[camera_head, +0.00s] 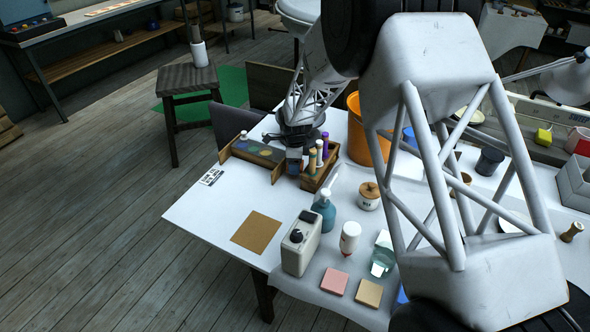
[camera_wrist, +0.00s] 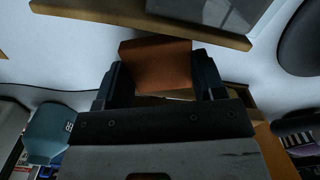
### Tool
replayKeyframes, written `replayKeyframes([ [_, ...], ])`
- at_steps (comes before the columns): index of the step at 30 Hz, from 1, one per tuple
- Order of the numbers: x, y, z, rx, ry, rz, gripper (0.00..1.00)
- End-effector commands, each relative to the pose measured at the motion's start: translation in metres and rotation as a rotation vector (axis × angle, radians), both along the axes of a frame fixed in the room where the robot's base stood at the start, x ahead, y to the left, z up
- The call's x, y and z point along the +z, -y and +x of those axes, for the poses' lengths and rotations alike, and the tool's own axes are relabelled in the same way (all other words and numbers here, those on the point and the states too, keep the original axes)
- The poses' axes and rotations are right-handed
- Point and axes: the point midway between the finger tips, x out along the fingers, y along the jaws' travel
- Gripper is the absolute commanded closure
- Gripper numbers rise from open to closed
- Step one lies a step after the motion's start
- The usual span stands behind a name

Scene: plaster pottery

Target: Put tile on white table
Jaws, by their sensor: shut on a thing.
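My gripper (camera_wrist: 157,82) is shut on a terracotta-brown tile (camera_wrist: 155,58), which shows between its two dark fingers in the wrist view. In the head view my gripper (camera_head: 295,158) is low over the far part of the white table (camera_head: 215,212), beside the wooden trays. The held tile is hard to make out there. The white table also shows in the wrist view (camera_wrist: 75,60). I cannot tell whether the tile touches anything below. A pink tile (camera_head: 334,281) and a tan tile (camera_head: 369,293) lie near the front edge.
A wooden tray with a dark panel (camera_head: 258,151) and a rack of bottles (camera_head: 316,172) stand close to my gripper. A teal bottle (camera_head: 324,212), a grey box (camera_head: 300,245) and an orange bucket (camera_head: 361,140) are nearby. A flat brown square (camera_head: 257,231) lies on the left. The left area is mostly clear.

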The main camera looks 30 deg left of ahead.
Motion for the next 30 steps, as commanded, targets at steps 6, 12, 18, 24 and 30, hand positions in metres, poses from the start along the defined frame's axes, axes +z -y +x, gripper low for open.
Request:
replayKeyframes([
  [6,-0.024,0.0,0.0,0.0,-0.001,0.0,0.62],
  [12,-0.031,0.0,0.0,0.0,0.0,0.0,0.62],
  [18,-0.031,0.0,0.0,0.0,0.0,0.0,0.62],
  [24,-0.034,0.0,0.0,0.0,0.0,0.0,0.34],
  [30,-0.034,0.0,0.0,0.0,0.0,0.0,0.11],
])
